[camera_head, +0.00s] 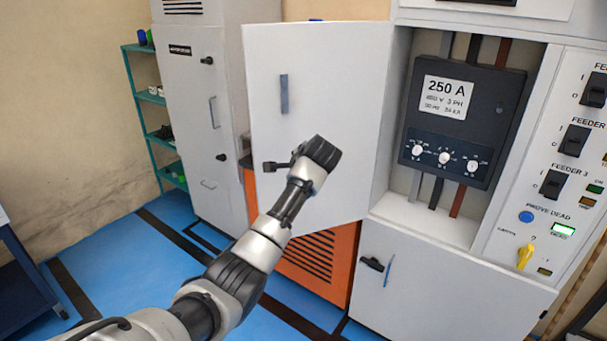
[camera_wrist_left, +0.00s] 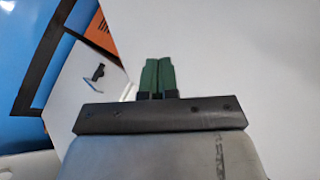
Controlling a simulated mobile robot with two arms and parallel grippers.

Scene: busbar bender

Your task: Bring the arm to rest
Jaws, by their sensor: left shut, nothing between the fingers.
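My left arm reaches in from the lower left in the head view. Its wrist end (camera_head: 322,153) is in front of the open grey cabinet door (camera_head: 330,70), with no object in it. In the left wrist view the two green fingers of my left gripper (camera_wrist_left: 158,75) are together, shut and empty, over a pale panel (camera_wrist_left: 240,60). I cannot tell how far they are from it. The fingertips are not clear in the head view. My right gripper is not in view.
The open compartment holds a 250 A breaker (camera_head: 462,120). A switch panel (camera_head: 560,170) is at the right. A lower grey door (camera_head: 440,295) stands below, beside an orange unit (camera_head: 315,265). A tall grey cabinet (camera_head: 195,110) and teal shelf (camera_head: 155,100) are behind.

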